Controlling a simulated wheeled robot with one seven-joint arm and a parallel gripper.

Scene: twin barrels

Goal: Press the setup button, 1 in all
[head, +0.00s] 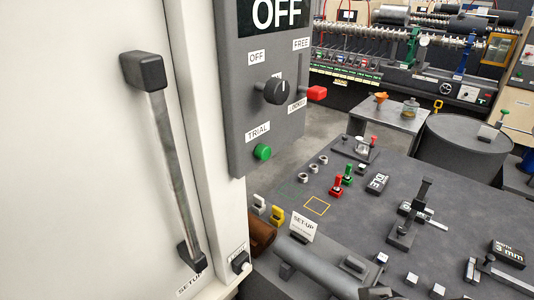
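I cannot tell whether this is the setup button. A white card reading SET-UP (302,227) stands on the dark bench, with no button clearly visible beside it. My gripper is not clearly seen in this view.
A grey panel (240,120) carries an OFF display, a black knob (277,92), a red part (317,93) and a green TRIAL button (263,152). The long handle (165,150) sticks out from the cabinet. The dark bench (345,225) holds several small tools and blocks.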

